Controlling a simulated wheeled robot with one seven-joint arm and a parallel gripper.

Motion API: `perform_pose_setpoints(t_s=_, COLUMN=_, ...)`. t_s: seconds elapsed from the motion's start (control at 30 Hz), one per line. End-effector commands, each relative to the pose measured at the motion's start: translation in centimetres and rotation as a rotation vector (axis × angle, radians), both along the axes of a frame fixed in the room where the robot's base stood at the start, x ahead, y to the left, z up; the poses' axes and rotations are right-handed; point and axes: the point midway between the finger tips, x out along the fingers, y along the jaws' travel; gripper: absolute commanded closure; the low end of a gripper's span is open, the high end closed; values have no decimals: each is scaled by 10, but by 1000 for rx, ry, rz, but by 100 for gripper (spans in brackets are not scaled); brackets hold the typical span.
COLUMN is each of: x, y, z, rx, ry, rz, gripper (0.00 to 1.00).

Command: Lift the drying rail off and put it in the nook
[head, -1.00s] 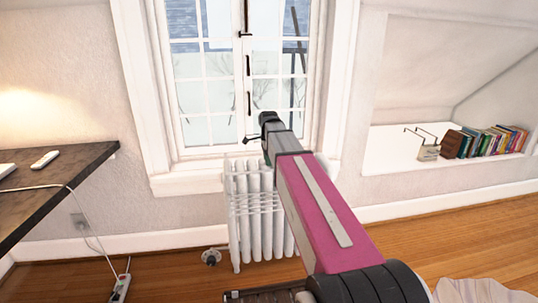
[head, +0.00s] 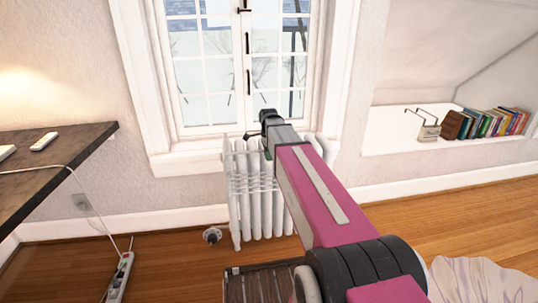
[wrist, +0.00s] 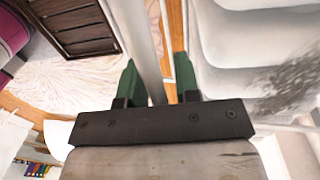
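The drying rail (head: 252,184) is a white wire rack hanging across the front of the white radiator (head: 246,220) under the window. My gripper (head: 267,154) is at the radiator's top, pointing down, with its tips partly hidden by my arm. In the wrist view the two green fingers of my gripper (wrist: 156,60) are apart. A pale bar (wrist: 143,35) runs between them, with a gap visible at the right finger. I cannot tell whether this bar belongs to the rail. The nook (head: 390,140) is a white recess in the right wall.
The nook holds a row of books (head: 492,123) and a small wire-handled object (head: 428,130); its left part is clear. A dark desk (head: 50,165) is at left. A power strip (head: 119,278), slatted crate (head: 262,284) and pale rug (head: 480,280) are on the floor.

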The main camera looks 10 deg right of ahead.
Motion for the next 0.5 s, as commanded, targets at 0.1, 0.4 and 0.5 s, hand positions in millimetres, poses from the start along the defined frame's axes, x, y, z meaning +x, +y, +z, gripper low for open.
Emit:
perform_pose_setpoints(t_s=0.1, x=0, y=0, z=0, rx=0, ry=0, rz=0, gripper=100)
perform_pose_setpoints(t_s=0.4, x=0, y=0, z=3, rx=0, ry=0, rz=0, gripper=100)
perform_pose_setpoints(t_s=0.5, x=0, y=0, z=7, rx=0, ry=0, rz=0, gripper=100)
